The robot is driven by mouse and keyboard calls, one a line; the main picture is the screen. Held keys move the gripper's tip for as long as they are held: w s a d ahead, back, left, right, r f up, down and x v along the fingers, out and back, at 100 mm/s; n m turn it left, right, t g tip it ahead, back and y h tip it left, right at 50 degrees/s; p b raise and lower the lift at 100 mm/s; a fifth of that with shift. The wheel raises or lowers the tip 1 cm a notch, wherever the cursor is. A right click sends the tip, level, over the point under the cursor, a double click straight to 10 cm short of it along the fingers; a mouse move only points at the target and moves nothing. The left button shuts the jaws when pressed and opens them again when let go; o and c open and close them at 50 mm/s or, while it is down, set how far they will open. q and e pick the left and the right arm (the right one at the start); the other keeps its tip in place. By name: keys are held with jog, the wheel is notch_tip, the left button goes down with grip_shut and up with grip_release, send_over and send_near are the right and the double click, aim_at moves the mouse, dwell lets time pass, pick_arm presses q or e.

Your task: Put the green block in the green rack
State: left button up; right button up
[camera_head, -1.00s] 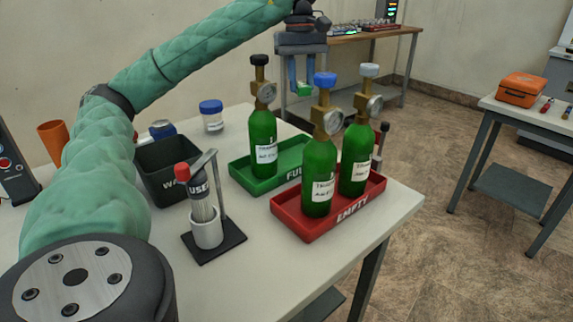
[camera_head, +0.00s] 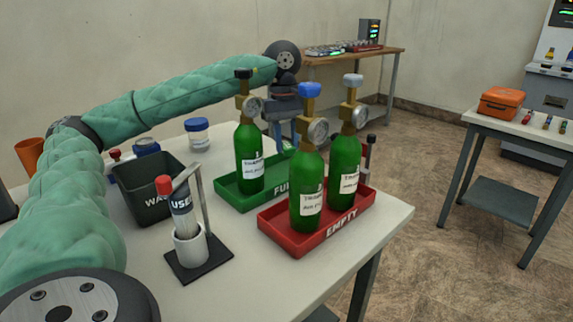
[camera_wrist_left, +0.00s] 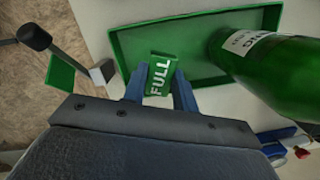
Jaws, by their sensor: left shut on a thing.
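The green block (camera_wrist_left: 160,74), lettered FULL, is held between the blue fingers of my left gripper (camera_wrist_left: 160,88) in the wrist view. In the head view my left gripper (camera_head: 282,142) is at the far right part of the green rack (camera_head: 228,199), partly behind the bottles. The block (camera_head: 288,149) shows only in part there. In the wrist view the block overlaps the end of the green rack (camera_wrist_left: 215,78); I cannot tell whether it touches. A green bottle with a black knob (camera_head: 249,158) stands in the rack. My right gripper is not in view.
A red EMPTY rack (camera_head: 282,238) beside the green one holds two green bottles (camera_head: 308,186) (camera_head: 344,166) with gauges. A black waste bin (camera_head: 145,190), a holder with a USED tube (camera_head: 188,240) and a lidded jar (camera_head: 198,135) stand to the left.

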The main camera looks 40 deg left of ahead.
aim_at(286, 173)
pick_arm(q)
jog(key=shift+f+b, duration=0.45)
jog(key=shift+f, duration=2.55)
jog(key=shift+f, duration=0.1)
jog(key=o, duration=0.9)
jog(key=shift+o, duration=0.2)
jog(key=r, duration=0.4)
jog(key=a+r+p, duration=0.1)
jog(key=r, duration=0.3)
jog(key=r+p, duration=0.1)
jog(key=r, duration=0.3)
jog(key=shift+w+a, duration=0.3)
jog(key=shift+w, duration=0.1)
